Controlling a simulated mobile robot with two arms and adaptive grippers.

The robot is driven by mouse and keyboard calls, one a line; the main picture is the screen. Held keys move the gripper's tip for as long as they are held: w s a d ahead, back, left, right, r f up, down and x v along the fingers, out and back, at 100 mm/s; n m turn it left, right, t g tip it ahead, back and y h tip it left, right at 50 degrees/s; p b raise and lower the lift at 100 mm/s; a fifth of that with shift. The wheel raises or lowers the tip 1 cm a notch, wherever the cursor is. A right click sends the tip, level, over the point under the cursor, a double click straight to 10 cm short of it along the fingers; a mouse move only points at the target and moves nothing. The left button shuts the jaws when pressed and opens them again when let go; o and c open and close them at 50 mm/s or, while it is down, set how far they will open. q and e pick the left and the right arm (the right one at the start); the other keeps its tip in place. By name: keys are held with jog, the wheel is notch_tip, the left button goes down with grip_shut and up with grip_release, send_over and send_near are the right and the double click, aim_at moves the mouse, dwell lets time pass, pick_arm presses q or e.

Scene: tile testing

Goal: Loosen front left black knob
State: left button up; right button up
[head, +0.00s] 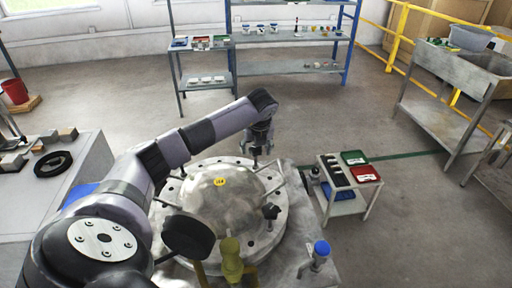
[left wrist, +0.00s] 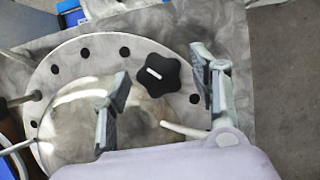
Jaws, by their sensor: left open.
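A black star-shaped knob (left wrist: 158,76) with a white mark sits on the pale round flange (left wrist: 72,62) in the left wrist view. My left gripper (left wrist: 160,66) is open, its two fingers on either side of the knob in the picture. I see no contact, and the gap in depth is hard to judge. In the head view my left gripper (head: 262,159) points down over the far right rim of the round metal vessel (head: 222,205). Another black knob (head: 271,211) stands on the near right rim. My right gripper is out of view.
A yellow fitting (head: 231,262) and a blue-topped valve (head: 321,250) stand at the front. A small cart (head: 346,198) with green and red trays is right of the vessel. Thin rods rise around the rim. Shelves (head: 292,66) stand at the back.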

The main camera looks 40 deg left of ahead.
pick_arm(q)
jog(key=v, duration=1.2)
dwell(0.3)
